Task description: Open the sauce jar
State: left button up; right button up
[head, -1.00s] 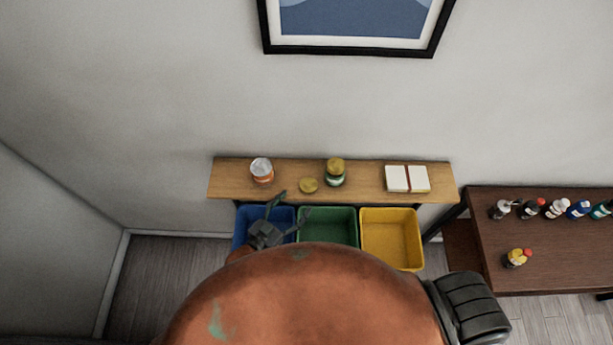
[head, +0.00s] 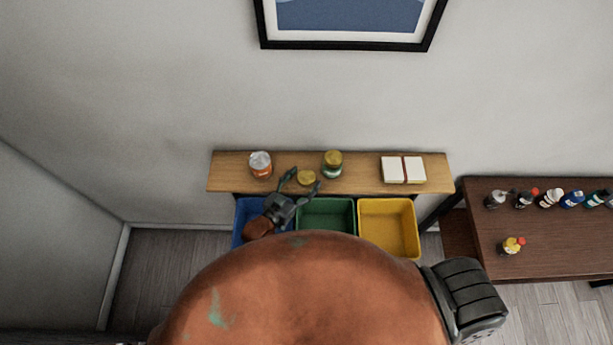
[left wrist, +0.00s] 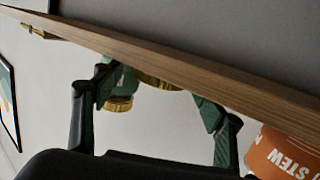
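A jar with a green body and gold lid (head: 333,163), likely the sauce jar, stands upright on the wooden shelf. A low gold round thing (head: 306,178), a lid or short jar, sits just left of it; I cannot tell which. My left gripper (head: 304,181) is open and empty at the shelf's front edge, its fingers spread toward the low gold thing. In the left wrist view, upside down, the jar's gold lid (left wrist: 119,104) shows near one finger and the low gold thing (left wrist: 158,81) lies between the fingers. My right gripper is not in view.
An orange stew can (head: 260,165) stands left on the shelf (head: 228,172); it is close to one finger in the wrist view (left wrist: 285,155). Blue, green and yellow bins (head: 388,228) stand below. A side table (head: 560,255) holds several bottles.

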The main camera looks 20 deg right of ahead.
pick_arm(q)
jog(key=c, duration=0.8)
